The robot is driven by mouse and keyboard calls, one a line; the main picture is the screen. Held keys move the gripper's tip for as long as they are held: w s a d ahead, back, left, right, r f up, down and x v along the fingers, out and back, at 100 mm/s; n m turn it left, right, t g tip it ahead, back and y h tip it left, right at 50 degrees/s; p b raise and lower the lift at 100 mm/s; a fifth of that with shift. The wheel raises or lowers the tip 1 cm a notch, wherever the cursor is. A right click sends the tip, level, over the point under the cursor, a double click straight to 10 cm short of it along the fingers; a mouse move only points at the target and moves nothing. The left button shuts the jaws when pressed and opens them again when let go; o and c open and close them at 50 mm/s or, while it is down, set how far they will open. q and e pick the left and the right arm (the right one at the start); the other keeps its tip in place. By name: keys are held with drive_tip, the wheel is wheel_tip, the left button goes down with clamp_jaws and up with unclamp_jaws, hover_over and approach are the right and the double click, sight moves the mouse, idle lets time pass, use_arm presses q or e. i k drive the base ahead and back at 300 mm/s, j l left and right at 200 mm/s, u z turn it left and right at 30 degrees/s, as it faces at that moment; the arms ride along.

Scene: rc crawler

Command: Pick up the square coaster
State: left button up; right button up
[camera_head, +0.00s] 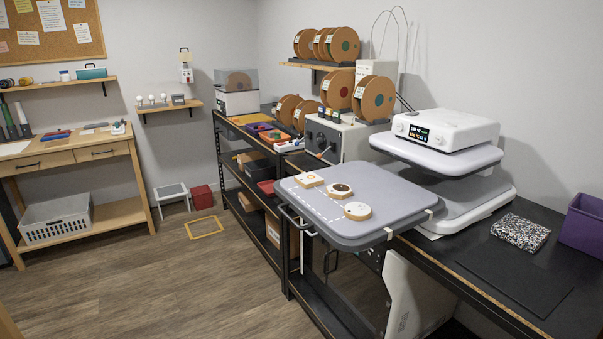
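Three small light wooden coasters lie in a row on the grey rounded slab (395,198) at the counter's front edge. The far-left coaster (309,180) has an angular outline, looks squarish and bears an orange mark. The nearest coaster (357,211) looks round, with a small mark. They lie apart from one another. Neither of my grippers is in view.
A white machine with a display (445,131) stands right of the slab. A speckled block (520,232) and a purple bin (582,225) sit on the dark counter at right. Filament spools (374,97) stand behind. The wooden floor (150,275) at left is mostly clear.

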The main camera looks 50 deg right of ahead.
sight(307, 180)
drive_tip(key=i+j+z, duration=0.1)
drive_tip(key=i+z, duration=0.35)
drive_tip(key=i+j+z, duration=0.2)
drive_tip(key=z, duration=0.2)
drive_tip(key=i+j+z, duration=0.3)
drive_tip(key=z, duration=0.15)
drive_tip(key=i+j+z, duration=0.25)
drive_tip(key=j+z, duration=0.2)
